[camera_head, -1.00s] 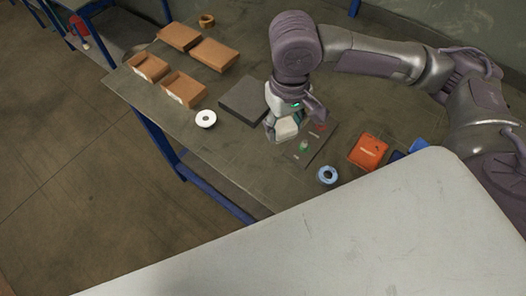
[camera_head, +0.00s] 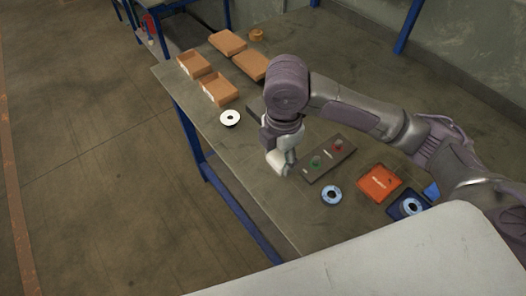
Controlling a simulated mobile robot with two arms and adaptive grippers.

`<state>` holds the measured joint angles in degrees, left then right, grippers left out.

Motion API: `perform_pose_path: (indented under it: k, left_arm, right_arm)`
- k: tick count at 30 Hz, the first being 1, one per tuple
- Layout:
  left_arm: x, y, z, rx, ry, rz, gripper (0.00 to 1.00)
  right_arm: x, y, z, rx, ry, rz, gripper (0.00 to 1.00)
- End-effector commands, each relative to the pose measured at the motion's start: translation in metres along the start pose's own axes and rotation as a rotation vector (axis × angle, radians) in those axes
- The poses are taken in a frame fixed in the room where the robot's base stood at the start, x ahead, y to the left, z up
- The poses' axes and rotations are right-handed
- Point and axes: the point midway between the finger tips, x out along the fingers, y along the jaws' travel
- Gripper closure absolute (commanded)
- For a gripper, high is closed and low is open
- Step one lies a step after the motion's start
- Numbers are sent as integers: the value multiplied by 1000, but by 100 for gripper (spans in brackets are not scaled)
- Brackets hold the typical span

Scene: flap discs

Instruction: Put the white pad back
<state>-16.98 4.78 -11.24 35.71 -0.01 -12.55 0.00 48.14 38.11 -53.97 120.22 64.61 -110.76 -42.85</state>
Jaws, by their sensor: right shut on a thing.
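My right gripper (camera_head: 279,165) is shut on a small pale thing that looks like the white pad (camera_head: 277,159). The fingers and wrist hide much of it. The gripper points down over the workbench, just left of a dark board (camera_head: 341,153) that carries a green piece (camera_head: 316,161) and a red piece (camera_head: 337,144). I cannot tell whether the pad touches the bench. My left gripper is not in view.
A white ring (camera_head: 230,118) lies near the bench's left edge, a blue ring (camera_head: 331,195) in front of the board. An orange box (camera_head: 379,182) and a blue box (camera_head: 398,208) sit right. Open brown boxes (camera_head: 219,88) stand behind. A dark block (camera_head: 256,107) is partly hidden by my arm.

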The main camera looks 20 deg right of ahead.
Motion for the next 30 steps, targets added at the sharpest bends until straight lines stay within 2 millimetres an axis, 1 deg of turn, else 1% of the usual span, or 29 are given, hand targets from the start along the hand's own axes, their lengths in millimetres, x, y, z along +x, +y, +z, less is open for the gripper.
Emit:
perform_pose_path:
  k: [1, 5, 9, 12, 15, 18, 20, 27, 30]
  left_arm:
    - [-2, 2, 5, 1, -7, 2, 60]
    - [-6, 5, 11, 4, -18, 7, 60]
    - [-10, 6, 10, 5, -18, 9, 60]
    - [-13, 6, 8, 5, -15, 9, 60]
    - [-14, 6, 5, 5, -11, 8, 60]
    - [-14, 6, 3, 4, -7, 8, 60]
    - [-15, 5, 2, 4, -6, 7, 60]
    - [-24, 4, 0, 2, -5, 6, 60]
    - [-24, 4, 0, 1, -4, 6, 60]
  right_arm:
    - [4, 7, 2, -1, 0, -4, 75]
    - [20, 34, 11, 1, 0, -4, 75]
    - [40, 65, 21, 1, -1, -3, 75]
    - [52, 84, 27, 0, -1, -3, 75]
    - [60, 96, 31, 0, 0, -3, 75]
    - [65, 103, 33, -3, -1, 0, 75]
    - [68, 104, 34, -2, -1, -2, 75]
    - [100, 103, 34, -2, -1, -3, 75]
    - [106, 104, 34, -3, -1, 0, 75]
